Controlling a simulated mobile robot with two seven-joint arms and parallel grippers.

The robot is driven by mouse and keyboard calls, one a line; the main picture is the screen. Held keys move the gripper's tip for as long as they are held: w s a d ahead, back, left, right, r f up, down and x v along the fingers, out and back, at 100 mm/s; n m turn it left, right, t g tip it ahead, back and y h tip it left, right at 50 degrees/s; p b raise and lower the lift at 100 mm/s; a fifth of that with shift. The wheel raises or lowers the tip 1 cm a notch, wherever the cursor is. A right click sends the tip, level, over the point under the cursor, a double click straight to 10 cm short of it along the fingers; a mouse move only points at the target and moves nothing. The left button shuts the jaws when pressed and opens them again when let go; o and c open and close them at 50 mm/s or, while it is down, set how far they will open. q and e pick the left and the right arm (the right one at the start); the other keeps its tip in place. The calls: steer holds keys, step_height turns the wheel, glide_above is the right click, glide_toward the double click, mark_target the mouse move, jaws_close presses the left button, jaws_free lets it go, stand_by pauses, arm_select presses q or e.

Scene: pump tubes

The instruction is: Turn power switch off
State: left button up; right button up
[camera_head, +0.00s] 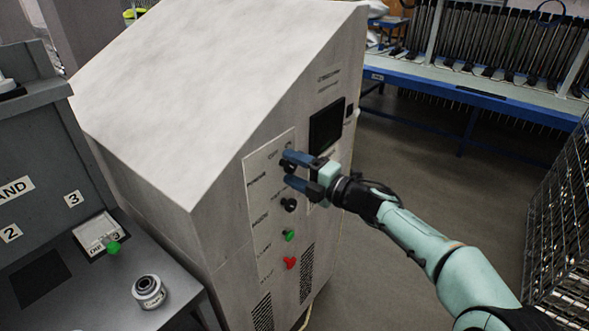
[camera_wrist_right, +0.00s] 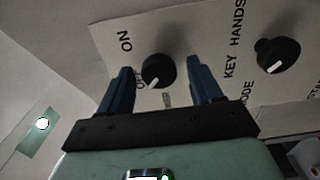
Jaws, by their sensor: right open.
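The power switch is a round black knob (camera_head: 285,165) on the light panel of a tall grey cabinet, and it also shows in the right wrist view (camera_wrist_right: 159,70). ON and partly hidden OFF lettering stand beside it. Its white mark points to the lower left in the wrist view, near the OFF lettering. My right gripper (camera_head: 288,171) is open, with its blue fingers on either side of the knob. In the wrist view (camera_wrist_right: 164,75) gaps show between the knob and both fingers. My left gripper is not in view.
A second black knob (camera_wrist_right: 277,54) sits beside the power switch, with a green button (camera_head: 289,235) and a red button (camera_head: 290,262) below. A grey bench (camera_head: 80,290) stands left. A wire rack (camera_head: 560,220) stands right. The floor between is clear.

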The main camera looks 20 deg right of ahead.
steer(key=v, duration=1.3)
steer(key=shift+s+d, duration=0.1)
